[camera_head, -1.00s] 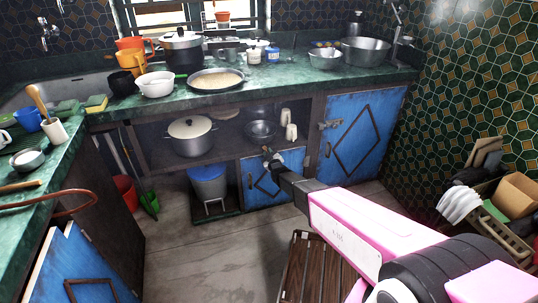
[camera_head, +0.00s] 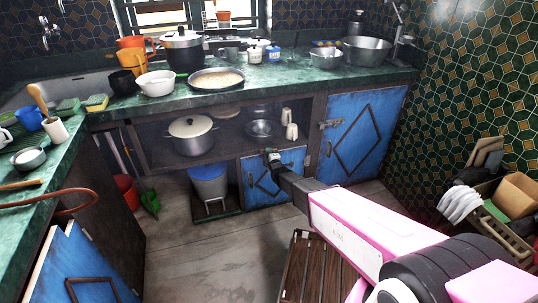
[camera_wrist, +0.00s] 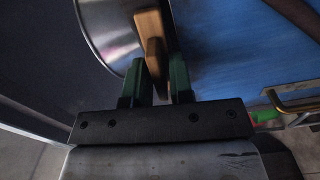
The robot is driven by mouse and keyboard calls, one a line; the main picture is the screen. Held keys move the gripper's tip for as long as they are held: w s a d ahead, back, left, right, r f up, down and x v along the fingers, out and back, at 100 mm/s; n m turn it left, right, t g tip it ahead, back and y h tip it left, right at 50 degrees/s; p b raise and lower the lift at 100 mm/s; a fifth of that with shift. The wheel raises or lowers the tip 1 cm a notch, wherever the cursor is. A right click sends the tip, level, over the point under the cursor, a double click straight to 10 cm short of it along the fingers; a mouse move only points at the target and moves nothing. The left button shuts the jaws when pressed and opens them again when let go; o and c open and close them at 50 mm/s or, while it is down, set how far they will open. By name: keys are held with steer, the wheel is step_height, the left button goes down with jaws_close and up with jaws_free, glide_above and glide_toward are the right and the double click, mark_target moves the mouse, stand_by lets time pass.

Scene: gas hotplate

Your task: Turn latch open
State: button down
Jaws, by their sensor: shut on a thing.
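In the wrist view, a small wooden latch (camera_wrist: 149,32) stands at the edge of a blue cabinet door (camera_wrist: 230,50). My gripper (camera_wrist: 160,78) has its two green-tipped fingers on either side of the latch's near end and is shut on it. In the head view, my gripper (camera_head: 273,158) is at the top edge of the small low blue door (camera_head: 290,163), which looks closed. My gripper hides the latch there.
A metal bowl (camera_head: 262,129) sits on the shelf just behind the small door. A taller blue door (camera_head: 345,140) stands to the right and a blue bin (camera_head: 208,185) to the left. A slatted wooden stool (camera_head: 310,265) is below my arm.

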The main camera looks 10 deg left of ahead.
steer(key=shift+f+n, duration=0.1)
steer(key=shift+n, duration=0.5)
steer(key=c, duration=1.2)
jaws_free()
steer(key=shift+s+d, duration=0.1)
steer(key=shift+s, duration=0.05)
steer(key=v, duration=1)
steer(key=shift+s+d, duration=0.2)
